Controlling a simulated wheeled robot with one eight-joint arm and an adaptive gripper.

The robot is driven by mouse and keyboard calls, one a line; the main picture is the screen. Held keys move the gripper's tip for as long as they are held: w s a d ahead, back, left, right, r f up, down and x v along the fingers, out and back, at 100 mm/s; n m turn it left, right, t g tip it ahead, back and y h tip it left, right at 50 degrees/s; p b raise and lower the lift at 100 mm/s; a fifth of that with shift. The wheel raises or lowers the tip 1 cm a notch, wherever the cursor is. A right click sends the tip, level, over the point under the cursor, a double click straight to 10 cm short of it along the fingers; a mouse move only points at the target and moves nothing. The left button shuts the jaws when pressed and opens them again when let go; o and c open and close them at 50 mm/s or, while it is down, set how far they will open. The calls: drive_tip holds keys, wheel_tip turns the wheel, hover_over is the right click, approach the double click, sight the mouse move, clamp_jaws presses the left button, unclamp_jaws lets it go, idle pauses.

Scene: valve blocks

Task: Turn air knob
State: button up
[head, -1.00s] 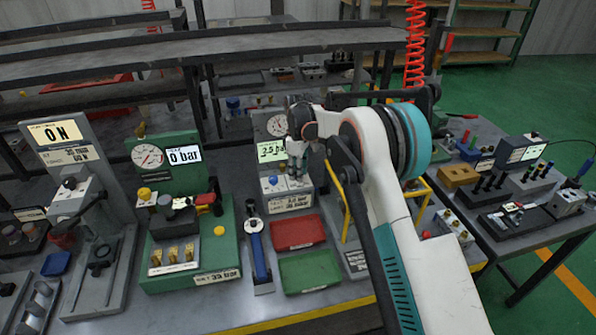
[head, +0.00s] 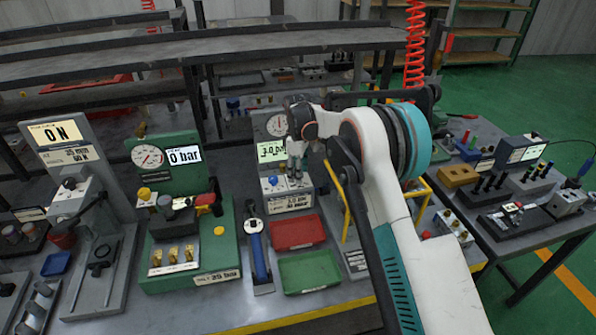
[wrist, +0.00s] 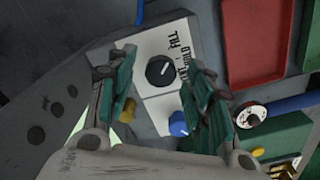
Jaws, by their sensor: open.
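A black round knob (wrist: 160,70) with a white pointer line sits on a white panel (wrist: 148,46) marked FILL, HOLD and a third, partly hidden word. Its pointer faces up and right in the wrist view. My gripper (wrist: 160,58) is open, with one finger on each side of the black knob; I cannot tell whether they touch it. A blue knob (wrist: 179,124) is lower, near the right finger. In the head view my gripper (head: 303,155) is over the grey block with the gauge (head: 277,124) and a pale green pressure display (head: 272,151), whose digits are hard to read.
A red tray (head: 297,232) and a green tray (head: 309,271) lie in front of the grey block. A blue-handled tool (head: 259,255) lies to their left. A green valve station (head: 219,265) stands further left. A yellow frame (head: 344,205) stands close on the right.

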wheel_tip(320, 180, up, 12)
idle(0.5)
drive_tip(key=s+d+r+m+t+b, duration=0.15)
drive_tip(key=s+d+r+m, duration=0.25)
drive_tip(key=s+d+r, duration=0.5)
drive_tip(key=s+d+r+m+t, duration=0.2)
drive_tip(key=s+d+r+m, duration=0.2)
drive_tip(key=s+d+r, duration=0.5)
drive_tip(key=s+d+f+m+t, duration=0.1)
drive_tip(key=s+f+m, duration=0.1)
drive_tip(key=s, duration=0.6)
drive_tip(key=s+d+f+m+t, duration=0.1)
drive_tip(key=s+d+f+m, duration=0.1)
drive_tip(key=s+f, duration=0.3)
drive_tip(key=s+d+f+m+t+b, duration=0.1)
drive_tip(key=s+d+f+m, duration=0.1)
drive_tip(key=s, duration=1.1)
drive_tip(key=shift+s+d+f+m+t, duration=0.15)
drive_tip(key=shift+s+f+m+t, duration=0.15)
drive_tip(key=shift+f+m, duration=0.3)
